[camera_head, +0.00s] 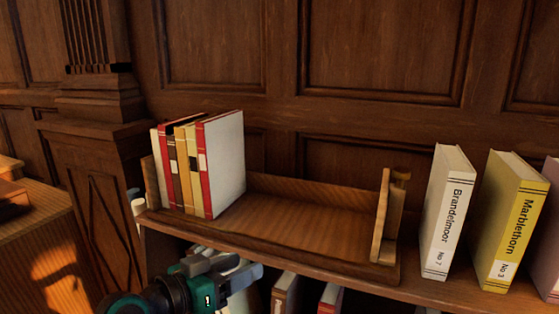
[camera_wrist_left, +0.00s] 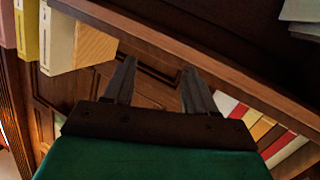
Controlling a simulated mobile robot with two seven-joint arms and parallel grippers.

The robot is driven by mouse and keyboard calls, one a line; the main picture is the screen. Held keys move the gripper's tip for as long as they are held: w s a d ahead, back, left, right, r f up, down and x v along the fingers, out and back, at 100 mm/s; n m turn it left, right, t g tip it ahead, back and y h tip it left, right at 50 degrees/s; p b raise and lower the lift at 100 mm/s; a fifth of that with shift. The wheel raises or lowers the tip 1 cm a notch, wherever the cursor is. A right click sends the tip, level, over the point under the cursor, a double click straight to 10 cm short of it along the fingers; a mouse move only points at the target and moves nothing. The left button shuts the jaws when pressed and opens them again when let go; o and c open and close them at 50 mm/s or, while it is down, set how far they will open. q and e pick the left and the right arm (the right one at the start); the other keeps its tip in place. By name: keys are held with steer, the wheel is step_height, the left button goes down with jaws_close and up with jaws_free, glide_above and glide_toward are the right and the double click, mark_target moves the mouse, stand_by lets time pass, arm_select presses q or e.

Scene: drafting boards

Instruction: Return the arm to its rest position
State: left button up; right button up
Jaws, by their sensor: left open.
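My left gripper (camera_head: 232,268) is at the bottom of the head view, in front of and below the front edge of the wooden book trough (camera_head: 290,215). It holds nothing. In the left wrist view its two dark fingers (camera_wrist_left: 159,68) stand apart with nothing between them. The wrist view is turned over, with the shelf edge running across above the fingers. My right gripper is in neither view.
Several books (camera_head: 222,165) stand at the trough's left end; its middle is bare up to an upright wooden end piece (camera_head: 381,216). The white Brandelmoor book (camera_head: 446,220) and yellow Marblethorn book (camera_head: 508,225) stand to the right. More books (camera_head: 284,293) sit on the shelf below.

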arm_select(q)
steer(key=s+a+f+n+y+p, duration=0.1)
steer(key=s+a+f+n+y, duration=0.15)
steer(key=f, duration=0.45)
steer(key=s+a+f+n+y, duration=0.1)
steer(key=s+a+f+y, duration=0.25)
steer(key=f, duration=0.35)
steer(key=s+a+f+y+p, duration=0.1)
steer(key=s+a+f+y, duration=0.2)
steer(key=s+f, duration=0.6)
steer(key=s+a, duration=0.1)
steer(key=s, duration=0.3)
steer(key=shift+s+a+f+g, duration=0.2)
steer(key=shift+f+g, duration=0.1)
steer(key=shift+g, duration=0.1)
